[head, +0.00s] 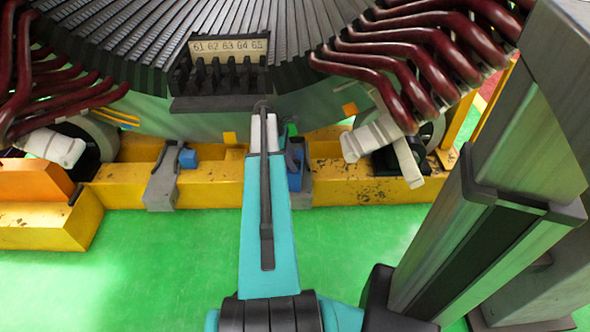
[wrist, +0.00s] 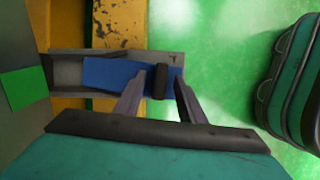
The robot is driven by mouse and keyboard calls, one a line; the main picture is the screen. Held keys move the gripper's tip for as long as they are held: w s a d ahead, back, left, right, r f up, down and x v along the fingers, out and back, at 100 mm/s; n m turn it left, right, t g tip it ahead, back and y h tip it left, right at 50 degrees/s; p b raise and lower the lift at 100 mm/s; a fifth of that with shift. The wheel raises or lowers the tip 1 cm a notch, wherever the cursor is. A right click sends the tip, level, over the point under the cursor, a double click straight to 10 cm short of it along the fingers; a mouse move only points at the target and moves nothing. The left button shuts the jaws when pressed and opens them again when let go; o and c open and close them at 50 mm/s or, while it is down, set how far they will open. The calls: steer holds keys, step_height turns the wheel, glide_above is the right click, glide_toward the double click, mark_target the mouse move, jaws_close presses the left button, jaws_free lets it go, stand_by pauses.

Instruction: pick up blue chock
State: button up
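In the wrist view a blue chock (wrist: 112,73) lies in a grey bracket (wrist: 66,71). A short dark knob (wrist: 160,82) sits at its right end. My gripper (wrist: 159,79) is open, with its two fingers apart, one on each side of the knob. Whether either finger touches it I cannot tell. In the head view a blue chock (head: 295,180) shows in part beside my teal arm, in a grey bracket (head: 305,188) on the yellow beam. My fingertips are hidden there. A second blue chock (head: 187,158) sits in another bracket (head: 162,180) to the left.
The large stator (head: 130,45) with dark red winding bars (head: 425,55) stands above the yellow beam (head: 212,187). A numbered plate (head: 228,48) is on its front. White rollers (head: 368,138) flank it. The green floor (head: 160,255) in front is clear.

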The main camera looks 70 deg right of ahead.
jaws_close()
steer(key=shift+r, duration=0.1)
steer(key=shift+r+p, duration=1)
steer(key=shift+r, duration=0.8)
steer(key=shift+s+a, duration=0.5)
steer(key=s+a+r+p, duration=0.1)
steer(key=s+a+p, duration=0.2)
steer(key=s+a, duration=0.7)
steer(key=shift+s+a+p, duration=0.15)
steer(key=shift+a+p, duration=0.05)
steer(key=shift+p, duration=0.1)
steer(key=shift+r, duration=0.1)
